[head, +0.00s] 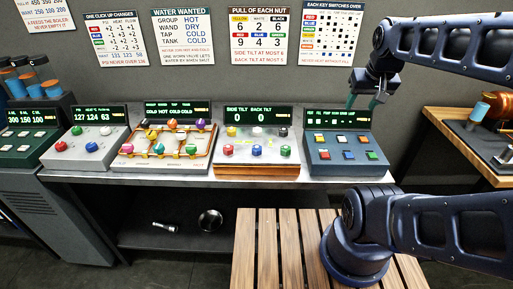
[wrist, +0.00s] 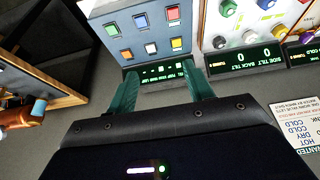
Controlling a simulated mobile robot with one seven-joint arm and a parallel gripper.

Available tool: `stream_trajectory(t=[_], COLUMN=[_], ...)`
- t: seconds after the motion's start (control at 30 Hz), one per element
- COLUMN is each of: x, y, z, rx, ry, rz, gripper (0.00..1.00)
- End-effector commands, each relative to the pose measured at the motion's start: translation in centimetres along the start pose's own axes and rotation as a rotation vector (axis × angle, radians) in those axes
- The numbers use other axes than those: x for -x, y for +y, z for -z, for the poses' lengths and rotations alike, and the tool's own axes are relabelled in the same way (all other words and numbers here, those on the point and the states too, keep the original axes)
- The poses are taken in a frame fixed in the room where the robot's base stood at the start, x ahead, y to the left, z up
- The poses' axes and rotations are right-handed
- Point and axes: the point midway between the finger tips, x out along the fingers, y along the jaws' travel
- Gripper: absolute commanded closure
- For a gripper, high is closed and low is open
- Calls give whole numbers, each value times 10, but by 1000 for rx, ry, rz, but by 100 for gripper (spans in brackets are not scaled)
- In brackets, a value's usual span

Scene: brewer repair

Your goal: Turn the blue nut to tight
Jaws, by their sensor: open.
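The blue nut (head: 257,150) sits in the front row of the tilt panel (head: 256,168), between a red nut (head: 228,149) and a green nut (head: 285,151). The panel's display (head: 257,116) reads side tilt 0 and back tilt 0. In the wrist view the blue nut (wrist: 266,4) is at the top edge, partly cut off. My gripper (head: 364,102) is open and empty, up and to the right of the nut, near the back edge of the key-switch panel (head: 318,152). Its green fingers (wrist: 159,76) point toward that panel's display in the wrist view.
The back row holds yellow, white and black nuts. Left of the tilt panel stands the valve panel (head: 140,165) with coloured knobs. A poster (head: 260,36) lists each nut's pull. A wooden slatted surface (head: 268,250) is in front. A side table (head: 455,140) stands right.

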Motion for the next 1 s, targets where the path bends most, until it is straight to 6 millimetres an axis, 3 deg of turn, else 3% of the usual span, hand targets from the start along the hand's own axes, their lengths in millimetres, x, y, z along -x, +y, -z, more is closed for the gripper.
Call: stream_trajectory(t=[0.17,0.37,0.73,1.0], x=[-8,-29,-75,-113], y=[-14,-53,-148,-230], z=[12,37,63,56], rx=[87,306,737,1050], ry=[-30,-96,-211,-288], rz=[18,63,150,214], gripper=[43,43,43,43])
